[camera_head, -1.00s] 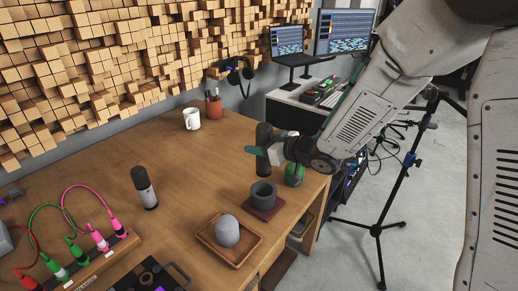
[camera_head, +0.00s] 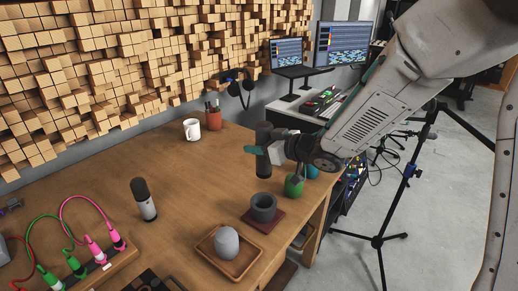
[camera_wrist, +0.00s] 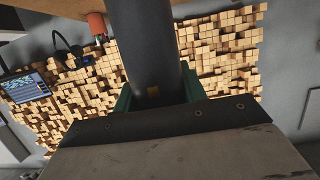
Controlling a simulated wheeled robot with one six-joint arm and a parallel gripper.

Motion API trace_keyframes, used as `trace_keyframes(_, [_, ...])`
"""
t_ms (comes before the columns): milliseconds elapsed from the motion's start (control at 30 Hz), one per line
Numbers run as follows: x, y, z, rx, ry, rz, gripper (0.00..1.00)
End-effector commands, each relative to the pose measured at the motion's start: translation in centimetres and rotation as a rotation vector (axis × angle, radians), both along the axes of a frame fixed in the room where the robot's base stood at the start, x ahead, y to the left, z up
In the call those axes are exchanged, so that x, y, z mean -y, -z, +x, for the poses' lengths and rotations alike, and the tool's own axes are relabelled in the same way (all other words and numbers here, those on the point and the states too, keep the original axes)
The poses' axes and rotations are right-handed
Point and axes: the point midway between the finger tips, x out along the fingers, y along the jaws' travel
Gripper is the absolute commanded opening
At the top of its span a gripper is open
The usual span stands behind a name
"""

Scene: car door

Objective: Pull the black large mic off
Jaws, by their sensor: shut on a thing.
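The large black mic (camera_head: 263,165) is an upright dark cylinder over the right part of the wooden table (camera_head: 190,215), behind the dark grey cup. My gripper (camera_head: 255,150) reaches in from the right, and its green fingers are closed around the mic at about mid-height. In the wrist view the mic (camera_wrist: 145,50) stands as a thick dark column between the green fingers (camera_wrist: 158,96). I cannot tell whether its lower end touches the table.
The dark grey cup (camera_head: 263,207) is in front of the mic, and a grey rounded object (camera_head: 227,243) sits in a wooden tray. A green object (camera_head: 294,186) is just right of the mic. A smaller mic (camera_head: 144,200) and a white mug (camera_head: 192,130) stand further left.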

Motion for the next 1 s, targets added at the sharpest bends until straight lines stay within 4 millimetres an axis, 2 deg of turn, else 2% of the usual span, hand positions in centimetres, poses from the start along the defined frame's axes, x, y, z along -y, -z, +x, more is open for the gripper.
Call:
trace_keyframes(400, [0.0,-1.7,0.0,0.003,-0.001,0.001,0.08])
trace_keyframes(767, [0.0,-1.9,0.0,0.002,0.001,0.001,0.08])
trace_keyframes(867, [0.4,-1.4,0.3,0.000,0.016,0.002,0.08])
trace_keyframes(967, [2.0,0.3,1.2,-0.005,0.080,0.000,0.08])
trace_keyframes(1000, [3.2,1.4,1.7,-0.008,0.123,0.000,0.08])
